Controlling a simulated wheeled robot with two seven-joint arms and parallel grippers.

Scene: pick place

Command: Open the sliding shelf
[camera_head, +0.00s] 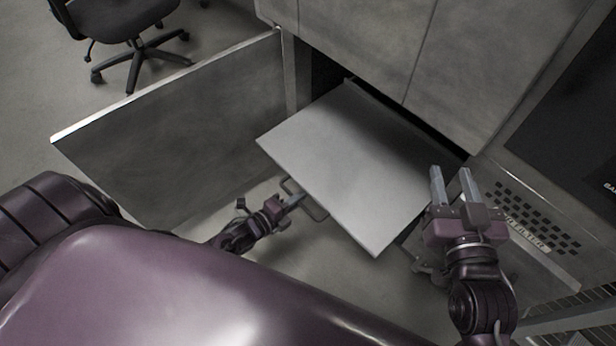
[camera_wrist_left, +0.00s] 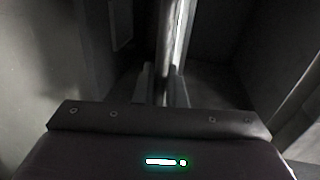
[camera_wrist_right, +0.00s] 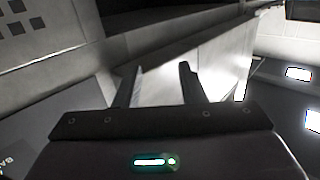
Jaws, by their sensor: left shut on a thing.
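The sliding shelf (camera_head: 345,160) is a flat pale grey panel that stands out from the cabinet in the head view. Its bar handle (camera_head: 313,208) is on the front edge. My left gripper (camera_head: 297,199) is shut on the handle, which runs between its fingers in the left wrist view (camera_wrist_left: 163,88). My right gripper (camera_head: 452,174) is open and empty, beside the shelf's right side. In the right wrist view its two fingers (camera_wrist_right: 158,82) are apart with nothing between them.
A cabinet door (camera_head: 180,125) stands wide open to the left of the shelf. Grey cabinet fronts (camera_head: 470,70) rise behind it. A vented panel (camera_head: 530,220) is right of my right gripper. An office chair (camera_head: 130,40) stands far left on open floor.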

